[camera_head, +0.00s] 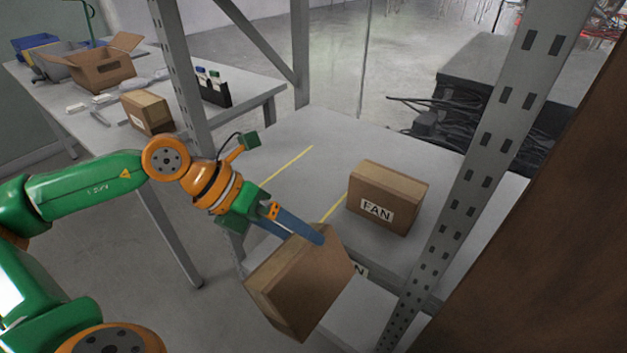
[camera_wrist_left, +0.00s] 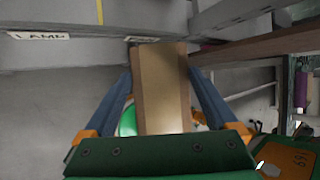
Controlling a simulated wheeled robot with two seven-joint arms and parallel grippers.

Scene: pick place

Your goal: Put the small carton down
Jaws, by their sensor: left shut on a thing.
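My left gripper (camera_head: 292,232) is shut on a small brown carton (camera_head: 305,290). The carton is tilted and held in front of the shelf's near edge. In the left wrist view, the carton (camera_wrist_left: 160,88) sits between the two blue fingers of the gripper (camera_wrist_left: 160,92). Another carton labelled FAN (camera_head: 385,200) stands upright on the grey shelf (camera_head: 290,155), behind and to the right of the held one. My right gripper is not in view.
A perforated grey post (camera_head: 470,170) rises at the right of the shelf, and another post (camera_head: 180,75) stands at its left. Yellow lines mark the shelf top. A table (camera_head: 70,125) at the left bears an open cardboard box (camera_head: 103,70) and another carton (camera_head: 147,112).

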